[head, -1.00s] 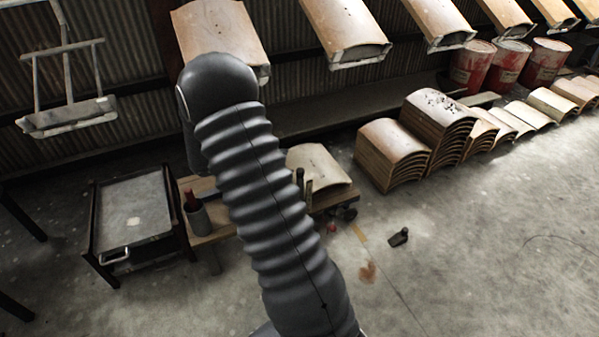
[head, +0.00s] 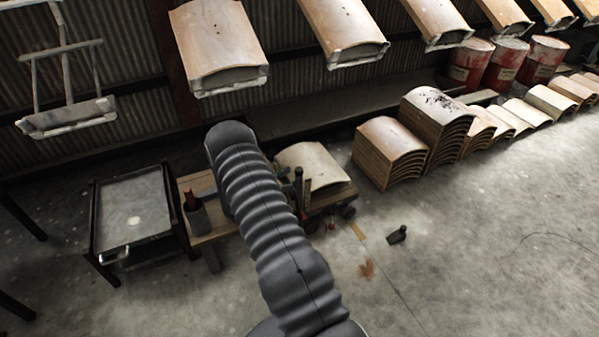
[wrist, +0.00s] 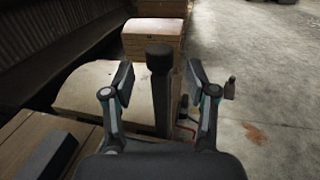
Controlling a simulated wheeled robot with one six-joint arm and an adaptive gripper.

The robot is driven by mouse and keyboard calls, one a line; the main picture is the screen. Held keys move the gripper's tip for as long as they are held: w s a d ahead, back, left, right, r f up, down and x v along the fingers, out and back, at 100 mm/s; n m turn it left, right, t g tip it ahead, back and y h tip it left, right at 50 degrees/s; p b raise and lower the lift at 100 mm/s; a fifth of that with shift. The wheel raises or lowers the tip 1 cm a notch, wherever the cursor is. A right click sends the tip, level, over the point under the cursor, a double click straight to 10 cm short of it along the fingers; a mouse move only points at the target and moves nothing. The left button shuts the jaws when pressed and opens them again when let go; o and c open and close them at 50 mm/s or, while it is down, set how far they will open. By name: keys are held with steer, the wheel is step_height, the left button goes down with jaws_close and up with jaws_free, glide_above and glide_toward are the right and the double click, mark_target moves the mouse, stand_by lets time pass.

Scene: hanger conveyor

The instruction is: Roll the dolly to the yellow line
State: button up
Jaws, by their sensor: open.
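The dolly (head: 342,196) is a low wooden platform on dark wheels beside the workbench, with a pale curved panel (head: 318,165) on it. The panel also shows in the wrist view (wrist: 85,92). An upright post with a dark knob (wrist: 160,58) stands at the dolly.
A dark cart (head: 133,212) is further left. Stacked curved panels (head: 388,158) stand to the right. A small dark object (head: 397,235) lies near the line. Floor to the right is open.

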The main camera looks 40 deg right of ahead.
mark_target(299, 172)
steer(key=shift+d, duration=2.05)
steer(key=shift+c, duration=0.3)
jaws_close()
